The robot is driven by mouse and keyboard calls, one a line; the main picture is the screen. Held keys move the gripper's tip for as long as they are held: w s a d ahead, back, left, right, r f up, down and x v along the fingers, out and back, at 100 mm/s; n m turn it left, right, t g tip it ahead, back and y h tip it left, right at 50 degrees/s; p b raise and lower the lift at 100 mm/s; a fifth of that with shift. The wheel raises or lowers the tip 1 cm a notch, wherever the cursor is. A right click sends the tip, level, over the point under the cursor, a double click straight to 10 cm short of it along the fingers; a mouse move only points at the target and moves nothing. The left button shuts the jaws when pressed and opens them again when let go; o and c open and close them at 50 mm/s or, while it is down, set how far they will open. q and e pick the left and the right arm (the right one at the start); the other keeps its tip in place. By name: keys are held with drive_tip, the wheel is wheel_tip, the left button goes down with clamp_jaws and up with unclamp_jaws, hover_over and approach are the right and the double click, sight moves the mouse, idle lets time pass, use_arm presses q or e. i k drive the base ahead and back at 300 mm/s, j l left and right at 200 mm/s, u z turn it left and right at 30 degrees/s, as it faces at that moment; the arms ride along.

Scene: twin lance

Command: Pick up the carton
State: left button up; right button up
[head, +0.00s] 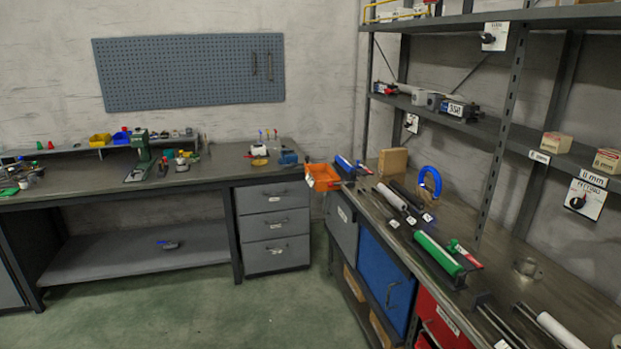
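Several box-like things could be the carton, and I cannot tell which it is. A plain tan box (392,161) stands on the right workbench near the corner, behind the rods. Two small cream and brown boxes, one (556,142) further left and one (607,160) at the right edge, sit on the middle shelf of the rack. Neither of my grippers shows in the head view.
The right workbench (573,277) carries a blue ring (429,183), a green cylinder (438,253) and several rods. An orange bin (322,176) sits at the corner. A rack post (497,140) rises before the shelves. The green floor (200,310) is clear.

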sight(392, 161)
drive_tip(key=i+z, duration=0.1)
drive_tip(key=i, duration=0.35)
drive_tip(key=i+j+z, duration=0.15)
drive_tip(key=i, duration=0.3)
drive_tip(key=i+j+z, duration=0.1)
drive_tip(key=i, duration=0.35)
drive_tip(key=i+j+z, duration=0.1)
drive_tip(key=i, duration=0.3)
